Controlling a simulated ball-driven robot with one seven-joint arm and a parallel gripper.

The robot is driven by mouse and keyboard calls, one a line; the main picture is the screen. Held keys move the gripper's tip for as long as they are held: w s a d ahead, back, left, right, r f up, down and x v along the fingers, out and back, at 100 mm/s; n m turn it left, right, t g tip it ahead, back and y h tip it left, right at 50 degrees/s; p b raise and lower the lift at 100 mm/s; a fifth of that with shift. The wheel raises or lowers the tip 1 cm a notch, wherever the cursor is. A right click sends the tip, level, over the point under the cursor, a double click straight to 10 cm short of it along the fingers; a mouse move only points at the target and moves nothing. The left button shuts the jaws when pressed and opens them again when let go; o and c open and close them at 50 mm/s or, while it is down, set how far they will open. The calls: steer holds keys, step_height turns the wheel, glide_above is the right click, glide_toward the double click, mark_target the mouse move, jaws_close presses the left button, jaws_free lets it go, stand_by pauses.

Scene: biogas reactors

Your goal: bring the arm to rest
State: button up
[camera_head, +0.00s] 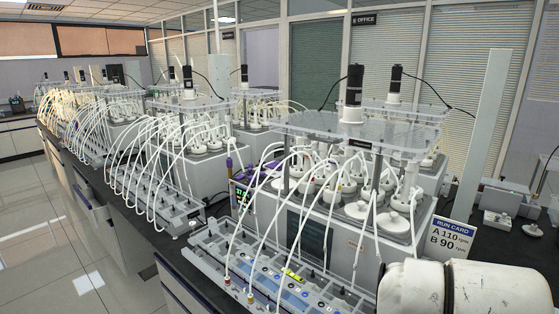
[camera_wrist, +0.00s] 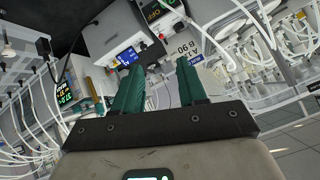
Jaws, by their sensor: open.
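My gripper (camera_wrist: 160,88) shows in the wrist view with its two green fingers apart and nothing between them. Past the fingertips are small bench instruments with lit displays and part of a white card, seen tilted. In the head view a white rounded link of my arm fills the lower right corner. The gripper itself is not seen in the head view.
Reactor units (camera_head: 335,185) with clear top plates, dark motors and many white tubes line the dark bench. A run card (camera_head: 450,240) stands at the right, close to my arm. Small devices (camera_head: 500,195) sit behind it. The tiled floor (camera_head: 50,230) at left is clear.

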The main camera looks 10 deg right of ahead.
step_height(320, 180, down, 15)
steer(key=s+a+n+y, duration=0.2)
steer(key=s+n+y, duration=0.1)
steer(key=n, duration=0.7)
steer(key=s+a+f+n+g+y, duration=0.1)
steer(key=s+a+f+n+y, duration=0.1)
steer(key=s+a+f, duration=0.3)
steer(key=s+a+f+n+y, duration=0.2)
steer(key=f, duration=0.4)
steer(key=s+f+g+b, duration=0.2)
steer(key=s+f+b, duration=0.3)
steer(key=f, duration=0.3)
steer(key=s+d+f+g+b, duration=0.1)
steer(key=s+f+g+b, duration=0.1)
steer(key=s+f+b, duration=0.3)
step_height(320, 180, down, 3)
steer(key=shift+s+d+f, duration=0.1)
steer(key=shift+s+d, duration=0.2)
steer(key=shift+c, duration=0.2)
